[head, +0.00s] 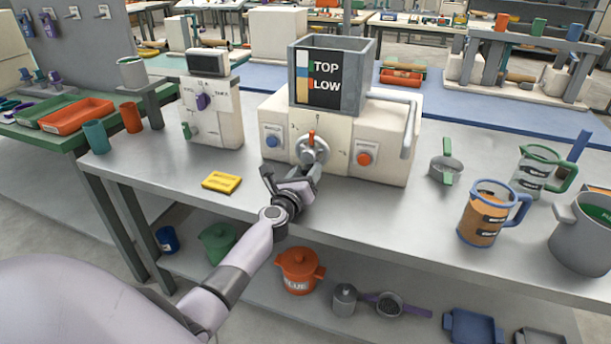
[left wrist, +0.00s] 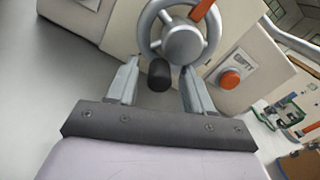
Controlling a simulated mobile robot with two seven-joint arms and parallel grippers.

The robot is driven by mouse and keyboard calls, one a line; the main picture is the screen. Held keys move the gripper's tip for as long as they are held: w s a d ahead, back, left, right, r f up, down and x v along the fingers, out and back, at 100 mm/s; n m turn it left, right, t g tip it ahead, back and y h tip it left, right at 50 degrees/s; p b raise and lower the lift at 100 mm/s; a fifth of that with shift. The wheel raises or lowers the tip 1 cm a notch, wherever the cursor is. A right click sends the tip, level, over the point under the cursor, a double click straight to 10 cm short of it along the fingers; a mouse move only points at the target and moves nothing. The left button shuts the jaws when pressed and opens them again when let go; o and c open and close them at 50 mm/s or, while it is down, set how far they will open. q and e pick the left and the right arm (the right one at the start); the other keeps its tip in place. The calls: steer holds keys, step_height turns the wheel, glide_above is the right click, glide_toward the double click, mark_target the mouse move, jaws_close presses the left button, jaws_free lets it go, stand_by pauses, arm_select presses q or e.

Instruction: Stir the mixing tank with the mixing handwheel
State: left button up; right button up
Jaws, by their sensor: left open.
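The mixing handwheel (head: 313,148), grey with a round hub, is on the front of the cream machine (head: 378,140). An orange pointer stands at its top. The open-topped grey mixing tank (head: 363,78) sits on the machine, with a "TOP LOW" panel; its inside is mostly hidden. My left gripper (head: 308,176) is open just in front of the wheel's lower part. In the left wrist view, the handwheel (left wrist: 183,42) is ahead, and its black knob (left wrist: 160,75) appears between the two spread fingers. I cannot tell whether either finger touches it. My right gripper is not in view.
A blue button (head: 272,141) and an orange button (head: 364,158) flank the wheel. A bent grey pipe (head: 410,130) is on the machine's right. A strainer (head: 446,168) and jugs stand right. The bench front is mostly clear.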

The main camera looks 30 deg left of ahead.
arm_select(q)
jaws_close()
steer(key=shift+a+m, duration=0.15)
steer(key=shift+m, duration=0.15)
